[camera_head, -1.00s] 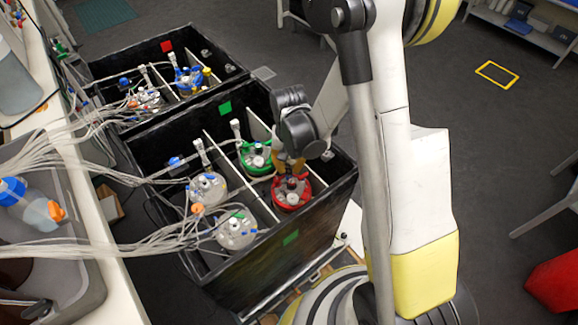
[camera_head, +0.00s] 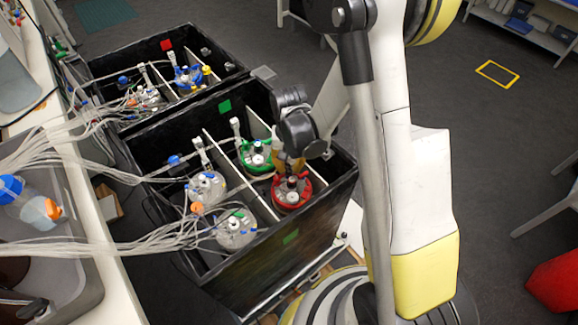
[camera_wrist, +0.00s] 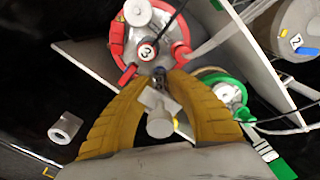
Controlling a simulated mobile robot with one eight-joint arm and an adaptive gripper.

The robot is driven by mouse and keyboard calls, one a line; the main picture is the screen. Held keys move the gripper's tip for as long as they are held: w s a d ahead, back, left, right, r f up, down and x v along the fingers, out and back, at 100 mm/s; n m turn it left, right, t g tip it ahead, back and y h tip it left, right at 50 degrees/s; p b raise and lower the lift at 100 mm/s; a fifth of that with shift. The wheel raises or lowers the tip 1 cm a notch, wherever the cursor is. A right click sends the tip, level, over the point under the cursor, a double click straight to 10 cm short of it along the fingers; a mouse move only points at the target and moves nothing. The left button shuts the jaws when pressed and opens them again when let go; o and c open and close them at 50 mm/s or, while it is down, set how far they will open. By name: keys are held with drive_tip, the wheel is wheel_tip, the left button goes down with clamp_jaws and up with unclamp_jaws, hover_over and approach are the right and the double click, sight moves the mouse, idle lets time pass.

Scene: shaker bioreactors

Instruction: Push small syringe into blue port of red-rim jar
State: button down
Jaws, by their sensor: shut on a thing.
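The red-rim jar (camera_head: 291,203) stands in the near black box, in the compartment nearest my arm. In the wrist view its red rim (camera_wrist: 117,40) and grey lid, marked 3, fill the top middle. My gripper (camera_wrist: 161,80) has yellow fingers that curve together at the jar's near edge. The small syringe (camera_wrist: 160,122), pale and translucent, is between the fingers, over the near side of the lid. Its tip is hidden, and I cannot tell if it touches a port. In the head view my gripper (camera_head: 287,161) is just above the jar.
A green-rim jar (camera_head: 257,156) stands beside the red-rim one. Two pale-lidded jars (camera_head: 207,188) (camera_head: 236,231) share the near box (camera_head: 300,240). White dividers separate them. Tubes run left to the bench. A second black box stands behind.

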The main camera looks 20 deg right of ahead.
drive_tip(key=c, duration=1.3)
unclamp_jaws()
drive_tip(key=shift+o, duration=0.2)
drive_tip(key=shift+r, duration=0.1)
wheel_tip(320, 180, up, 12)
drive_tip(key=shift+f, duration=0.1)
drive_tip(key=shift+s+r, duration=0.1)
drive_tip(key=shift+r, duration=0.1)
drive_tip(key=s+r+n+t, duration=0.4)
drive_tip(key=s+r+t, duration=0.3)
drive_tip(key=s+r, duration=0.5)
drive_tip(key=shift+s+r, duration=0.3)
drive_tip(key=shift+r, duration=0.3)
